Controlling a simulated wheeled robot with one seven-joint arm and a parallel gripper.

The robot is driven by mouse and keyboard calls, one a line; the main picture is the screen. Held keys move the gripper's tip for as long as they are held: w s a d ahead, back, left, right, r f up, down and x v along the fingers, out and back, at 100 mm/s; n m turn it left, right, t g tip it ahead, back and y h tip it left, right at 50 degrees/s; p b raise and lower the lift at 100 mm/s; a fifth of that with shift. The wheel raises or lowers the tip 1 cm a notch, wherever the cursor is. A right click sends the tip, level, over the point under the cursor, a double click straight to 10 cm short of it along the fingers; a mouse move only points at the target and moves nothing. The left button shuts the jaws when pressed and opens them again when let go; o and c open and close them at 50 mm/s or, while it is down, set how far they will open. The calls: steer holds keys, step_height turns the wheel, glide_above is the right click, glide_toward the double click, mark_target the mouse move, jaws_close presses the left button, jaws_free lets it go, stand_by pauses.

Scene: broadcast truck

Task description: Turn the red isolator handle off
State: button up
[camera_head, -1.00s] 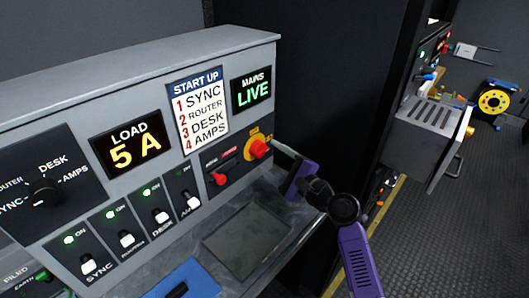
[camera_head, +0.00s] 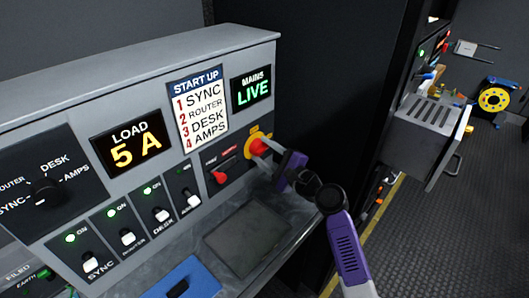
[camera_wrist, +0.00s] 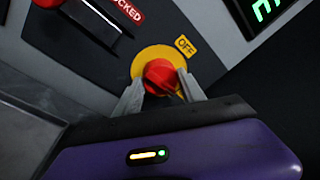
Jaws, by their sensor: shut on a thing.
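The red isolator handle (camera_head: 259,146) sits on a yellow plate at the right end of the grey panel, under the MAINS display. In the wrist view the red handle (camera_wrist: 160,75) shows on its yellow disc, with a yellow OFF label (camera_wrist: 185,46) beside it. My gripper (camera_head: 266,149) reaches it from the right; in the wrist view my gripper's two grey fingers (camera_wrist: 161,92) are shut on the handle, one on each side. The fingers hide part of the handle. The MAINS display (camera_head: 252,91) reads LIVE in green.
A smaller red lever (camera_head: 219,177) stands just left of the handle. Several white switches with green lamps (camera_head: 127,238) line the lower panel. The LOAD display (camera_head: 128,137) reads 5 A. A grey pad (camera_head: 247,240) and a blue object (camera_head: 185,280) lie on the ledge below.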

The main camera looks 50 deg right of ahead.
steer(key=shift+f, duration=0.1)
steer(key=n+y+b, duration=0.1)
steer(key=n+b, duration=0.8)
steer(key=b, duration=0.2)
steer(key=n+t+y+b, duration=0.1)
steer(key=n+b, duration=0.9)
steer(key=b, duration=0.1)
steer(key=shift+d+f, duration=0.1)
steer(key=shift+d, duration=0.1)
steer(key=shift+n, duration=0.3)
steer(key=o, duration=1.4)
steer(key=shift+c, duration=0.2)
